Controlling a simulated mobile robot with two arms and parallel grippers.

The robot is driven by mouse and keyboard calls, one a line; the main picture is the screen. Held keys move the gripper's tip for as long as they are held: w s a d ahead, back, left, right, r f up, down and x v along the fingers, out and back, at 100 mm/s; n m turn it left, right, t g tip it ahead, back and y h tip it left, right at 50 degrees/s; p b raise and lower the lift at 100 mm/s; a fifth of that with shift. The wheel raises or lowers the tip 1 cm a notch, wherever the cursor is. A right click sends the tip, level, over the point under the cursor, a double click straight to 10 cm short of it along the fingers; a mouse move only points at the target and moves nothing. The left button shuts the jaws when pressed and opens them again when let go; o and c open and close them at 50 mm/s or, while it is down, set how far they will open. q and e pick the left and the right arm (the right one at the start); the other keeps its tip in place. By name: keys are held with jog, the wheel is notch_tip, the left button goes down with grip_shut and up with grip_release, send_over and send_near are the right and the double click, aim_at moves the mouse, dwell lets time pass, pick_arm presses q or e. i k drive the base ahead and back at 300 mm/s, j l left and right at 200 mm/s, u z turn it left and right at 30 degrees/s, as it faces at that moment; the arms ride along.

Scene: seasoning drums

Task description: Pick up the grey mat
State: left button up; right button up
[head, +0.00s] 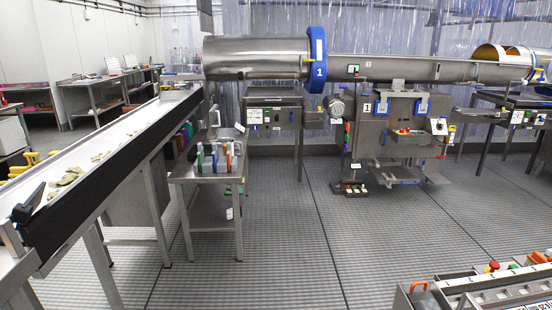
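I cannot pick out a separate grey mat. The floor (270,255) is a ribbed grey surface, split by dark seams into large panels, and I cannot tell whether any panel is a loose mat. Neither of my grippers can be made out. A black, handle-like piece (28,203) stands on the near left edge of the conveyor, and I cannot tell what it belongs to.
A long conveyor (110,165) with beige pieces on it runs along the left. A steel cart (212,210) holds several bottles. A steel drum (258,58) with a blue ring and a control cabinet (385,135) stand behind. A machine (480,290) fills the lower right corner. The middle floor is clear.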

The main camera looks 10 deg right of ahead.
aim_at(388, 177)
jog(key=i+z, duration=0.15)
jog(key=i, duration=0.45)
jog(key=i+z, duration=0.1)
jog(key=i, duration=0.55)
jog(key=i+j+z, duration=0.15)
jog(key=i, duration=0.45)
jog(key=i+j+z, duration=0.15)
jog(key=i, duration=0.45)
jog(key=i+l+z, duration=0.25)
jog(key=i+z, duration=0.55)
jog(key=i, duration=0.15)
jog(key=i+z, duration=0.4)
jog(key=i+j+z, duration=0.4)
jog(key=i, duration=0.15)
jog(key=i+l+z, duration=0.1)
jog(key=i, duration=1.1)
jog(key=i+l+z, duration=0.1)
jog(key=i, duration=1.1)
jog(key=i+l+u, duration=0.15)
jog(key=i+u, duration=0.3)
jog(key=i+l+u, duration=0.4)
jog(key=i, duration=0.2)
jog(key=i+l+u, duration=0.45)
